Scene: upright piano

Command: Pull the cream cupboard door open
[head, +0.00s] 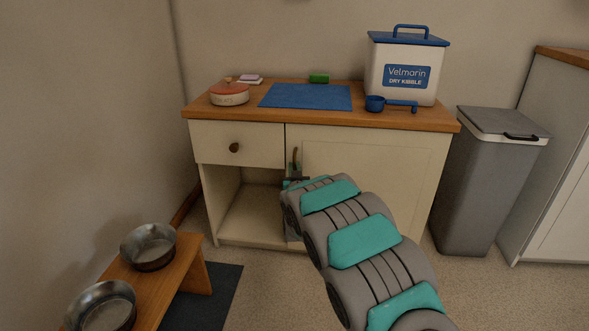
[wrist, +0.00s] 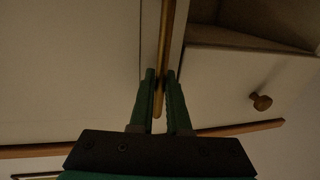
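The cream cupboard door (head: 365,180) is the right-hand front of a wood-topped cupboard. It looks closed, flush with the frame. Its upright brass handle (head: 295,157) is near the door's left edge; in the wrist view the handle (wrist: 166,40) runs down between my fingers. My gripper (head: 295,181) is at the lower part of the handle in the head view, partly hidden by my arm. In the wrist view the green fingers of my gripper (wrist: 160,78) lie close on both sides of the handle, with almost no gap, and look shut on it.
A drawer with a round knob (head: 234,147) and an open compartment (head: 250,212) are left of the door. A grey bin (head: 485,185) stands to the right. A wooden bench (head: 165,280) with metal bowls is at front left. Floor before the door's right side is clear.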

